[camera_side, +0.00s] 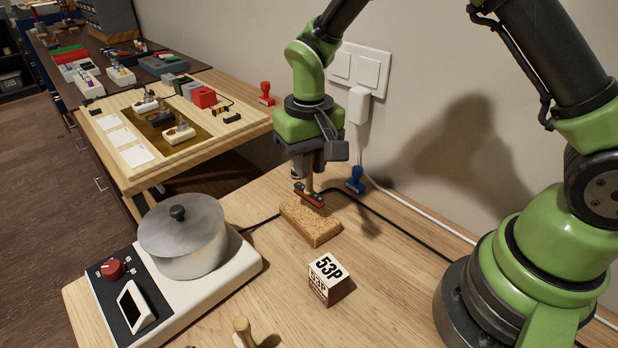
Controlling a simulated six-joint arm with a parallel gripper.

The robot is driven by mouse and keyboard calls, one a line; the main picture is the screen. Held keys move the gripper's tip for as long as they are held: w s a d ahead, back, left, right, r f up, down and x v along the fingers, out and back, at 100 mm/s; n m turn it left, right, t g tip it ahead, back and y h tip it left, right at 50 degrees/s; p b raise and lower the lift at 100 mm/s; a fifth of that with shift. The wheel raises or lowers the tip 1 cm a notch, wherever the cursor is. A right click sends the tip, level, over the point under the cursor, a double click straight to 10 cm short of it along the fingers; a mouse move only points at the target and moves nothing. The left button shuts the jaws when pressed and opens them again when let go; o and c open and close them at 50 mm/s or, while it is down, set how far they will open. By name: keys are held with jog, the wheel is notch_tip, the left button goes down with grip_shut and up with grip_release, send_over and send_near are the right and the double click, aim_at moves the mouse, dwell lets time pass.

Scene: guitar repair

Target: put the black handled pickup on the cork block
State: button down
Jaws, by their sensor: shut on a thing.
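My gripper (311,160) is shut on the upright handle of a pickup (309,194). The handle looks brown here, and the jaws hide its top. The pickup's base is a narrow dark bar with orange along its edge. It is over the far end of the cork block (312,226), a tan speckled slab lying flat on the wooden table. I cannot tell whether the base touches the block or hangs just above it. I see no clearly black handle; a small dark shape behind the jaws is mostly hidden.
A blue-handled piece (355,180) stands right of my gripper. A 53P cube (329,279) sits in front of the block. A hot plate (190,295) with a metal pot (183,240) is at left. A black cable (395,225) crosses behind. A wooden handle (242,331) shows at the front edge.

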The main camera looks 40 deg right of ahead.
aim_at(309, 192)
jog(key=shift+f, duration=1.55)
jog(key=shift+f, duration=0.15)
jog(key=c, duration=1.1)
grip_release()
notch_tip(309, 192, up, 12)
jog(key=shift+r, duration=0.25)
jog(key=s+d+r+t+y, duration=0.1)
jog(key=s+d+r+t, duration=0.15)
jog(key=s+r, duration=0.6)
jog(key=s+t, duration=0.1)
jog(key=s, duration=0.2)
jog(key=s+r+t, duration=0.1)
jog(key=s+t, duration=0.1)
jog(key=s, duration=0.2)
jog(key=s+r+m+t+y, duration=0.1)
jog(key=s, duration=0.2)
jog(key=shift+s+t, duration=0.15)
jog(key=shift+t, duration=0.2)
